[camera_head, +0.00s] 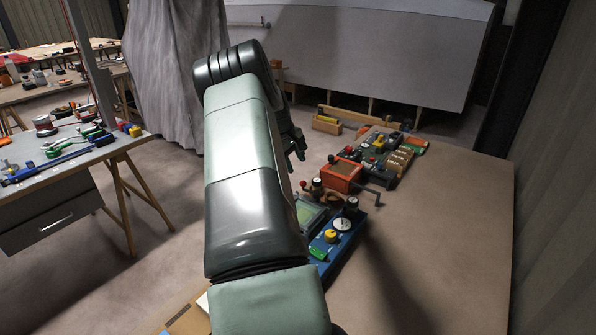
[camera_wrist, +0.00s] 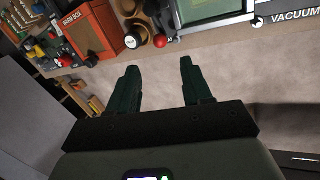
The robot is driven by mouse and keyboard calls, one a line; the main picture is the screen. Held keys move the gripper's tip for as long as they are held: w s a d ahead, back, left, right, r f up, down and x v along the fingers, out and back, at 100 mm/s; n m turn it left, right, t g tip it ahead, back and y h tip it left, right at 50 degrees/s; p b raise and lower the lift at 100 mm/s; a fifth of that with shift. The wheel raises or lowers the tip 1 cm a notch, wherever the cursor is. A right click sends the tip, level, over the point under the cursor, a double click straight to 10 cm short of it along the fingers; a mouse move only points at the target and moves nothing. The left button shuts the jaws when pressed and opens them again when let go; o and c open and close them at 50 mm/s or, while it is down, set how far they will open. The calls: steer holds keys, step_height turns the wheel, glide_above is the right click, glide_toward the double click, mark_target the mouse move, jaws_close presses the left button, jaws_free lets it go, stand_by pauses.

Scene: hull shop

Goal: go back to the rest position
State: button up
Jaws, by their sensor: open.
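My gripper (camera_wrist: 157,80) shows in the wrist view as two dark green fingers held wide apart. It is open, with only floor seen between the fingers. In the head view my arm runs up the middle, and part of my gripper (camera_head: 296,145) shows at its right, left of the bench devices. The gripper appears apart from everything around it. My arm hides part of the scene behind it.
A bench (camera_head: 460,230) at right holds an orange box with a crank (camera_head: 341,176), a blue panel with knobs (camera_head: 338,240) and another control panel (camera_head: 375,150). Its right part is clear. A trestle table (camera_head: 75,165) with tools stands at left. A grey drape (camera_head: 165,70) hangs behind.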

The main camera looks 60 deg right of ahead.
steer(key=shift+a+r, duration=0.25)
steer(key=shift+r, duration=0.4)
